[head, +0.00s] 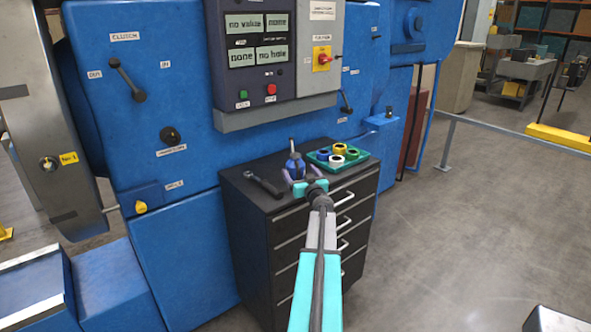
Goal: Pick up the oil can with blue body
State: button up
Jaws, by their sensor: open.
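The fingers hide part of the can's base. I cannot tell whether they touch the can.
A dark wrench-like tool (263,184) lies on the cabinet left of the can. A green tray (350,164) with several coloured ring-shaped parts sits close on the right. The blue machine (190,100) rises behind, with its control panel (258,55) overhead. Open floor lies to the right.

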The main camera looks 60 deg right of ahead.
aim_at(298, 161)
jog(key=shift+p+x, duration=0.45)
jog(key=shift+x, duration=2.1)
jog(key=shift+a, duration=0.1)
jog(key=c, duration=1.4)
jog(key=shift+o, duration=0.2)
jog(key=shift+r, duration=0.85)
notch_tip(298, 161, up, 2)
jog(key=shift+s+r, duration=0.1)
jog(key=s+a+r+b, duration=0.1)
jog(key=s, duration=1.4)
jog(key=shift+s+a, duration=0.3)
jog(key=shift+s, duration=0.05)
